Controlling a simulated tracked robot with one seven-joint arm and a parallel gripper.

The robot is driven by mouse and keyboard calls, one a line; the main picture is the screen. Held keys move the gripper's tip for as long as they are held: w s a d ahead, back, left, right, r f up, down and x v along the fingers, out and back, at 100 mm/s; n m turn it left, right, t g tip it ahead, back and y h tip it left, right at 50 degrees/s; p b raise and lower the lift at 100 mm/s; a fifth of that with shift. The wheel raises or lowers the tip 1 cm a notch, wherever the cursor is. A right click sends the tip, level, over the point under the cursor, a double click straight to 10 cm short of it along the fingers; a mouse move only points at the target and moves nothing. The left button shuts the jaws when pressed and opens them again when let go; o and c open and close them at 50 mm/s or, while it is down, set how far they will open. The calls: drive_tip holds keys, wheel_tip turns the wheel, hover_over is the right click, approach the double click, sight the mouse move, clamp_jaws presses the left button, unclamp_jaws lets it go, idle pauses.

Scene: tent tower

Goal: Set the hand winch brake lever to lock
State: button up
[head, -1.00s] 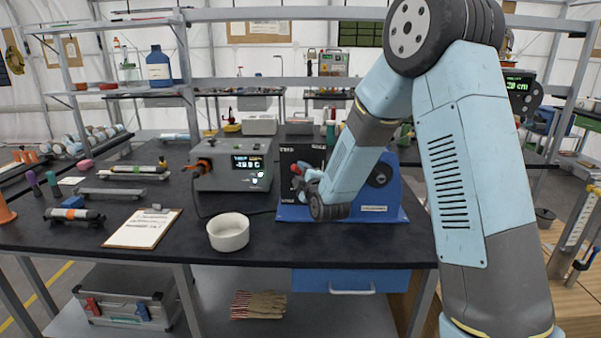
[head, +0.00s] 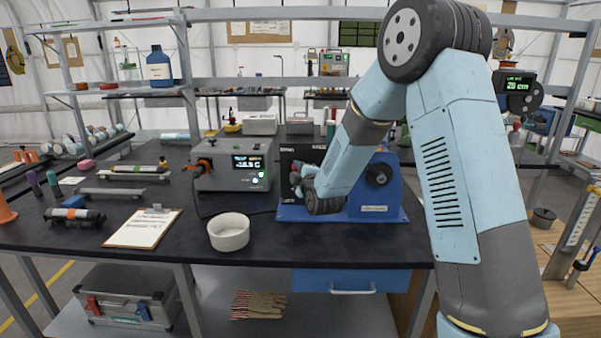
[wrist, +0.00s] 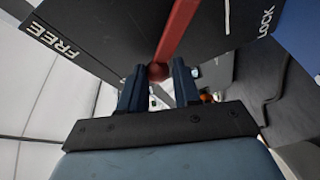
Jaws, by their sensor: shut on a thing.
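The blue hand winch (head: 375,208) stands on the dark bench, with a black plate (head: 289,155) on its left side. In the wrist view, the red brake lever (wrist: 178,35) crosses this dark plate between the word FREE at left and the word LOCK at right. The lever ends in a red ball knob (wrist: 157,71). My gripper (wrist: 158,74) is shut on the lever at its knob, one finger on each side. In the head view, my gripper (head: 297,183) is in front of the black plate, and my wrist mostly hides the lever.
A grey box with a lit display (head: 232,165) stands left of the winch. A white bowl (head: 229,232) and a clipboard (head: 143,229) lie on the front of the bench.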

clamp_jaws()
